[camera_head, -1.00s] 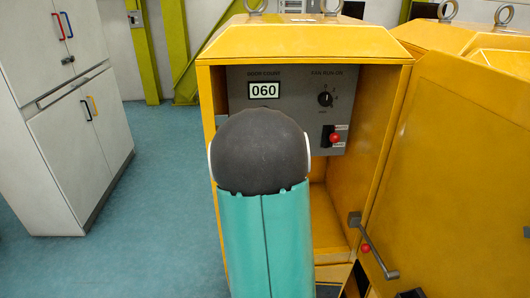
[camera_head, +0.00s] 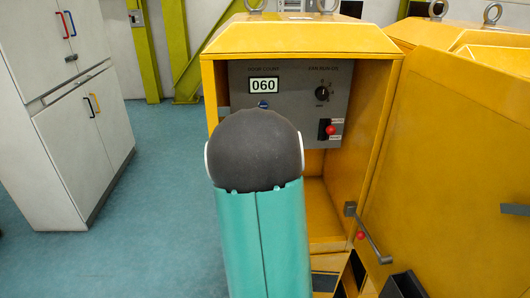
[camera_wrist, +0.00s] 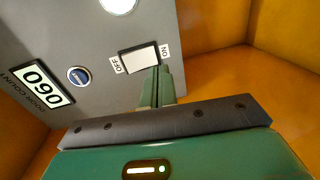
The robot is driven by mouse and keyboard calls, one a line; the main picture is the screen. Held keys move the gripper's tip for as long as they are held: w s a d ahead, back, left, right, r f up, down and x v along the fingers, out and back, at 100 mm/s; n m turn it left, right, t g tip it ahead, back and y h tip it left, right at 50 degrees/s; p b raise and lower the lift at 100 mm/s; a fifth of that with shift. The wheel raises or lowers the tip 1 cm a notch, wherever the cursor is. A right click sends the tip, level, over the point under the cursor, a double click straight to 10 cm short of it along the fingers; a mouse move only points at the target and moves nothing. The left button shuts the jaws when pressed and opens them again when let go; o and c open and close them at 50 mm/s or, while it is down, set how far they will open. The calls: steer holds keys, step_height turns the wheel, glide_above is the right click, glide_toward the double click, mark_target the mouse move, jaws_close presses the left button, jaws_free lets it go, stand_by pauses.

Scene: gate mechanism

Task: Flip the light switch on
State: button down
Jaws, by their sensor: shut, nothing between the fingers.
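In the wrist view, a white rocker switch (camera_wrist: 140,62) sits on the grey panel (camera_wrist: 98,35) between an OFF label at its left and an ON label at its right. My gripper (camera_wrist: 157,72) is shut and empty, with its green fingertips at the lower edge of the switch, towards the ON end. I cannot tell whether they touch it. In the head view, my teal arm hides the gripper and this switch; the grey panel also shows there (camera_head: 292,92).
The panel stands inside an open yellow cabinet (camera_head: 300,38). It carries a 060 display (camera_head: 263,85), a blue round button (camera_head: 262,104), a dial (camera_head: 322,93) and a red-knobbed lever (camera_head: 331,130). A yellow door (camera_head: 455,170) stands open at right.

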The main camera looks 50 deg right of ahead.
steer(key=s+a+f, duration=0.1)
steer(key=s+a, duration=0.5)
steer(key=shift+a+f, duration=0.2)
steer(key=shift+a, duration=0.2)
